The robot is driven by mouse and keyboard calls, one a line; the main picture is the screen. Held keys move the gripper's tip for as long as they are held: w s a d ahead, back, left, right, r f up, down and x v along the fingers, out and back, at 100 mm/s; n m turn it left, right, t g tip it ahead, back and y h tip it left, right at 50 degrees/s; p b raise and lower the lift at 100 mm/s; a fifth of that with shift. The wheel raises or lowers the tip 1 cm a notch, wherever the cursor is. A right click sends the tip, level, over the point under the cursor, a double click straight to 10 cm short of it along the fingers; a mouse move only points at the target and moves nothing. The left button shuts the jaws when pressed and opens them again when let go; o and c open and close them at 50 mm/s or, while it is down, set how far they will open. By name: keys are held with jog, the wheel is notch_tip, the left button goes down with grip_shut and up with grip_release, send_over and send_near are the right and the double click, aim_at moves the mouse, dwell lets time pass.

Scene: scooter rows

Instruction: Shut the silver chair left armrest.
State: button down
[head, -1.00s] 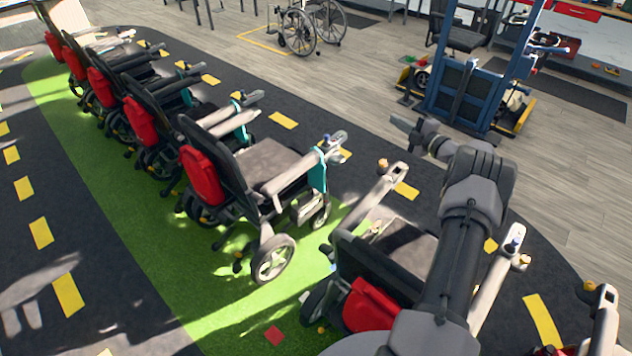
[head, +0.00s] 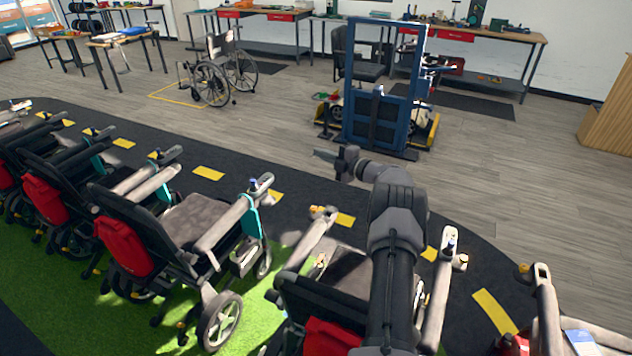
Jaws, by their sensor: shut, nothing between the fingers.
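Several powered chairs with pale grey armrests stand in a row; I cannot tell for certain which is the silver one. The nearest chair (head: 345,268) has a red bag on its back and is partly hidden behind my arm. Its armrest on the left of the picture (head: 317,236) slants up away from the backrest. Its armrest on the right (head: 437,305) shows beside my arm. The chair to its left (head: 195,220) has a teal side panel and a pale armrest (head: 226,222). My gripper (head: 322,154) is shut and empty, pointing left above the dark lane, apart from the chairs.
Another chair (head: 545,315) is cut off at the lower right. A blue-framed stand (head: 378,115) is beyond my gripper. A manual wheelchair (head: 212,82) stands in a yellow floor outline. Workbenches line the back wall. The wooden floor between is mostly clear.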

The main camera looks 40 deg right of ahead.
jog(key=s+d+r+p, duration=0.1)
jog(key=s+p, duration=0.1)
jog(key=s, duration=1.5)
jog(key=shift+d, duration=0.4)
